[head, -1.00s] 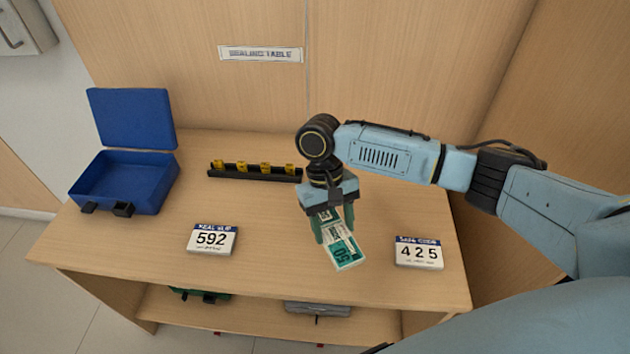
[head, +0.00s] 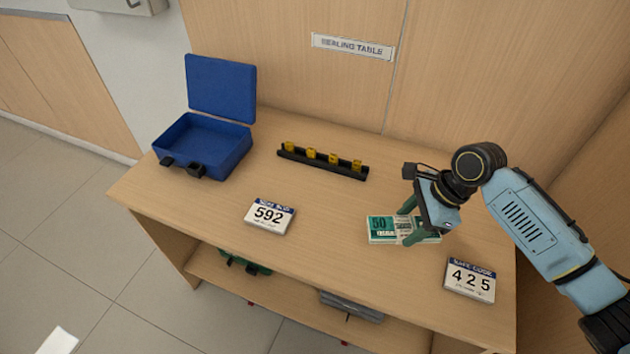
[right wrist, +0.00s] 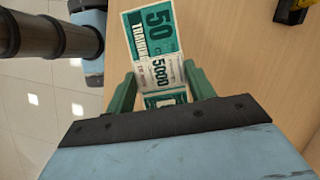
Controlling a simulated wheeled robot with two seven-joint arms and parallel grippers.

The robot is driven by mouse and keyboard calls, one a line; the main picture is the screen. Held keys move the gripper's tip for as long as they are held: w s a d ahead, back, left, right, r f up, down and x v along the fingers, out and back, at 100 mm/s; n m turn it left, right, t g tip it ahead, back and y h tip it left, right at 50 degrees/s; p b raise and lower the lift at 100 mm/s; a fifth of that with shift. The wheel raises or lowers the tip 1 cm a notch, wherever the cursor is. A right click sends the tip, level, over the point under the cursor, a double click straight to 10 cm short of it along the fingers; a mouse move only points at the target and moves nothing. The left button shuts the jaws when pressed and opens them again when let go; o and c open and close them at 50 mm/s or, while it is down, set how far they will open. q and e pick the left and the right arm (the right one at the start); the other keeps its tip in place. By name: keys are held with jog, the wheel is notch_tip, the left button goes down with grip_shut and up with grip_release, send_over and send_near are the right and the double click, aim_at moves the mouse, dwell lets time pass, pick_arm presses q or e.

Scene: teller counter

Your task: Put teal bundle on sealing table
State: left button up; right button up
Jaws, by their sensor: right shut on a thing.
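The teal bundle (head: 383,229) is a banknote stack marked 50, with a pale band around its middle. My right gripper (head: 408,226) is shut on it, its green fingers on both sides of the band. In the right wrist view the bundle (right wrist: 153,37) sticks out between the fingers (right wrist: 160,92). The bundle is level, at or just above the sealing table (head: 330,222); I cannot tell whether it touches the top. A wall sign (head: 352,47) reads SEALING TABLE. My left gripper is not in view.
An open blue case (head: 205,147) stands at the table's left. A black rack with yellow pieces (head: 322,163) lies at the back middle. A lower shelf (head: 290,290) holds a few items.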

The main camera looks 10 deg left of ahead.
aim_at(396, 247)
jog(key=m, duration=0.1)
jog(key=w+m+t, duration=0.1)
jog(key=m, duration=0.2)
jog(key=shift+w+a+r+t, duration=0.1)
jog(key=shift+w+r+t, duration=0.15)
jog(key=shift+w+t, duration=0.1)
notch_tip(396, 247, down, 9)
jog(key=shift+f+b, duration=0.2)
jog(key=shift+b, duration=0.95)
jog(key=shift+f, duration=0.4)
jog(key=o, duration=1)
jog(key=p+v, duration=0.2)
jog(key=v, duration=1)
jog(key=shift+a+r+p, duration=0.1)
jog(key=shift+p, duration=0.25)
